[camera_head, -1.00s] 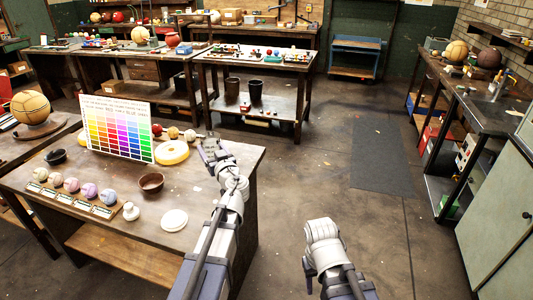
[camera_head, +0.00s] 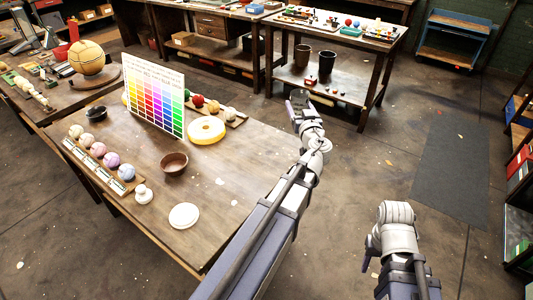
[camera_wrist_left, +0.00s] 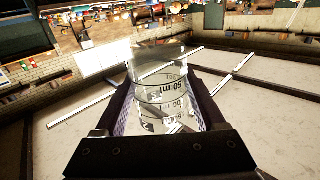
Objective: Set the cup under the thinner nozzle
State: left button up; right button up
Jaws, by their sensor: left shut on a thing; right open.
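My left gripper (camera_head: 298,100) is shut on a clear cup (camera_wrist_left: 160,95) with black ml marks, seen close up in the left wrist view. The cup sits between the two fingers; in the head view I cannot make it out clearly. That gripper is beyond the right edge of the near table in the picture. My right gripper (camera_head: 370,256) is low at the right, over the floor; it is small and partly hidden by its wrist, and looks empty. I cannot make out any nozzle in the current views.
The near wooden table (camera_head: 225,190) holds a colour chart (camera_head: 153,95), a yellow ring (camera_head: 206,131), a brown bowl (camera_head: 174,163), a white lid (camera_head: 184,216) and several balls. A table with two dark bins stands behind. Floor at right is open, with a dark mat (camera_head: 447,160).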

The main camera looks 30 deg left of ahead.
pick_arm(q)
jog(key=s+a+f+n+g+y+b, duration=0.2)
jog(key=a+f+g+b, duration=0.1)
jog(key=f+b, duration=0.4)
jog(key=s+a+f+n+g+y+b, duration=0.2)
jog(key=a+f+n+b, duration=0.1)
jog(key=a+f+b, duration=0.3)
notch_tip(320, 180, down, 2)
jog(key=shift+a+g+y+b, duration=0.2)
jog(key=shift+g+y+b, duration=0.15)
jog(key=shift+b, duration=0.3)
notch_tip(320, 180, down, 10)
jog(key=b, duration=1)
jog(key=shift+f, duration=0.1)
jog(key=o, duration=1)
jog(key=shift+f, duration=0.1)
jog(key=o, duration=0.5)
jog(key=shift+c, duration=0.2)
